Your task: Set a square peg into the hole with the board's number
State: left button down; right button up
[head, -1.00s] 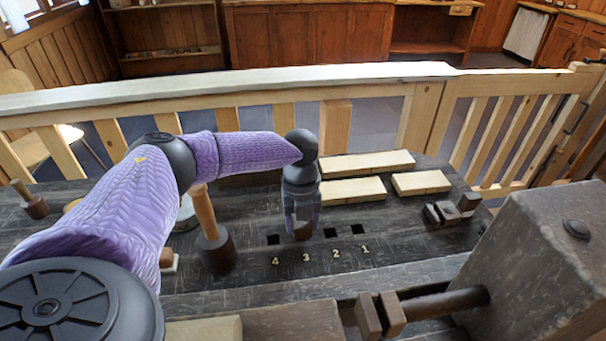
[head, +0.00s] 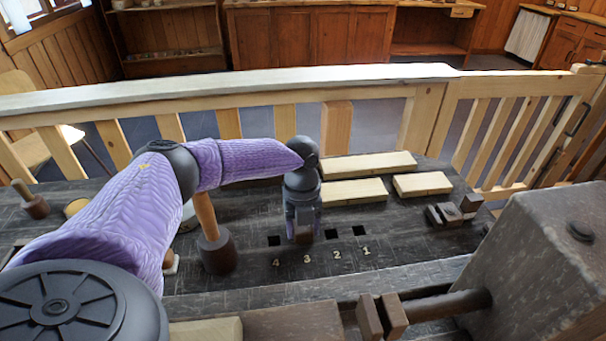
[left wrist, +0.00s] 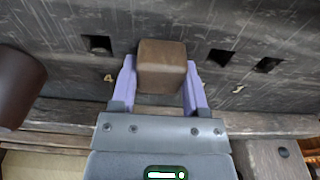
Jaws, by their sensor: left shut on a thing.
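My left gripper (head: 303,226) points down and is shut on a brown square peg (head: 303,236). In the left wrist view the peg (left wrist: 162,66) sits between the two purple fingers. The dark worktop has a row of square holes with pale numbers. The hole by the 4 (head: 274,240), the hole by the 2 (head: 331,234) and the hole by the 1 (head: 358,230) are open and empty. The peg is above the number 3 (head: 306,258) and hides the hole there. I cannot tell whether its lower end is in that hole. My right gripper is not in view.
A dark clamp-like piece (head: 443,214) is at the right. A wooden railing (head: 240,88) runs behind.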

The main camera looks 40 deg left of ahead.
pick_arm(q)
grip_release()
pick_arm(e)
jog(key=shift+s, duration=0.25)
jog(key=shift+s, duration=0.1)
pick_arm(q)
jog(key=shift+r, duration=0.1)
jog(key=shift+r+p, duration=0.35)
notch_tip(320, 180, up, 4)
jog(key=p, duration=0.4)
jog(key=shift+r, duration=0.1)
notch_tip(320, 180, up, 3)
jog(key=p, duration=0.2)
jog(key=shift+p, duration=0.35)
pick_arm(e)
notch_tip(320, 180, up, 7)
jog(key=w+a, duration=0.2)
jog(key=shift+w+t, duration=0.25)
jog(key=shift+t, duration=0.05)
